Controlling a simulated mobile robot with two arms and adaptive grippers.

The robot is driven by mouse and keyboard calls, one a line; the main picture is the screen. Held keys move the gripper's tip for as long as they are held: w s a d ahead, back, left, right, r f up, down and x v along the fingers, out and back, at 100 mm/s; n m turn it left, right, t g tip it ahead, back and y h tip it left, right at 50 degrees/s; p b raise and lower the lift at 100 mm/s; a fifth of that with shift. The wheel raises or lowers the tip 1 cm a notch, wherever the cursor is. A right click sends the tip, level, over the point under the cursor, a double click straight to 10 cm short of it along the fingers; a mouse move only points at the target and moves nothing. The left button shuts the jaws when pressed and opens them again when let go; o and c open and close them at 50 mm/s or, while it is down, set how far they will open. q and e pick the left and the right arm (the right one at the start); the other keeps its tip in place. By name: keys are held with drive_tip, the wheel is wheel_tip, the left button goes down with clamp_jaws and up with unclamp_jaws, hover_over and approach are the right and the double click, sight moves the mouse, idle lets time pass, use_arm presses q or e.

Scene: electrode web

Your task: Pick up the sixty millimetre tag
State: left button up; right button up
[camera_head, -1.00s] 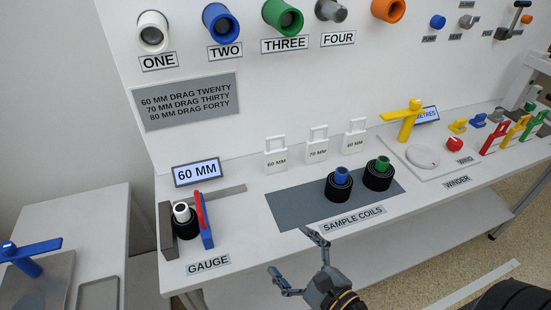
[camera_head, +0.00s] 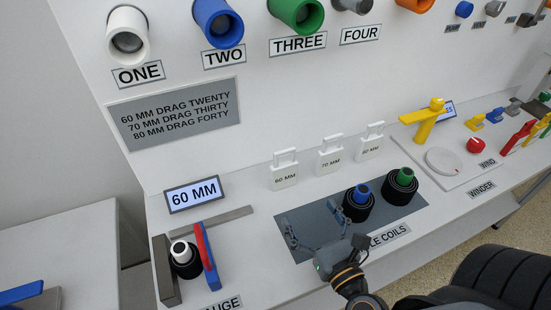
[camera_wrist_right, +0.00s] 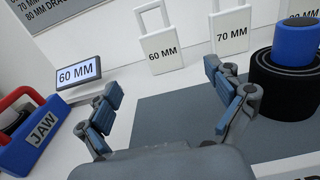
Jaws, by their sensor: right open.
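The white sixty millimetre tag (camera_head: 284,172), marked "60 MM" with a loop handle on top, stands upright at the back of the bench, leftmost of three tags. In the right wrist view the tag (camera_wrist_right: 162,48) shows ahead, between and beyond the fingertips. My right gripper (camera_head: 312,214) is open and empty above the grey mat, in front of the tag and apart from it. It also shows in the right wrist view (camera_wrist_right: 158,85). My left gripper is not in view.
The 70 MM tag (camera_head: 330,158) and 80 MM tag (camera_head: 370,143) stand to the right. Sample coils with blue (camera_head: 361,194) and green (camera_head: 404,178) cores sit on the grey mat (camera_head: 420,202). The gauge with its red and blue jaw (camera_head: 207,258) is at left, near a 60 MM display (camera_head: 193,194).

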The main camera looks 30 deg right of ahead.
sight(285, 174)
drive_tip(key=shift+w, duration=0.5)
drive_tip(key=shift+w+r+p, duration=0.15)
drive_tip(key=shift+w+p, duration=0.15)
drive_tip(key=shift+w, duration=0.05)
drive_tip(key=w, duration=0.1)
drive_tip(key=w+p, duration=0.1)
drive_tip(key=w, duration=0.1)
drive_tip(key=shift+w+d+r, duration=0.15)
drive_tip(key=shift+w+r, duration=0.05)
drive_tip(key=shift+w, duration=0.1)
drive_tip(key=w, duration=0.1)
drive_tip(key=w+p, duration=0.1)
drive_tip(key=shift+w+f, duration=0.2)
drive_tip(key=shift+w, duration=0.1)
drive_tip(key=shift+w+d, duration=0.1)
drive_tip(key=shift+w, duration=0.6)
drive_tip(key=w, duration=0.2)
drive_tip(key=w+p, duration=0.1)
drive_tip(key=shift+w+d+f, duration=0.1)
drive_tip(key=shift+w+f, duration=0.15)
drive_tip(key=shift+w, duration=0.05)
drive_tip(key=shift+w+f, duration=0.1)
drive_tip(key=shift+w, duration=0.45)
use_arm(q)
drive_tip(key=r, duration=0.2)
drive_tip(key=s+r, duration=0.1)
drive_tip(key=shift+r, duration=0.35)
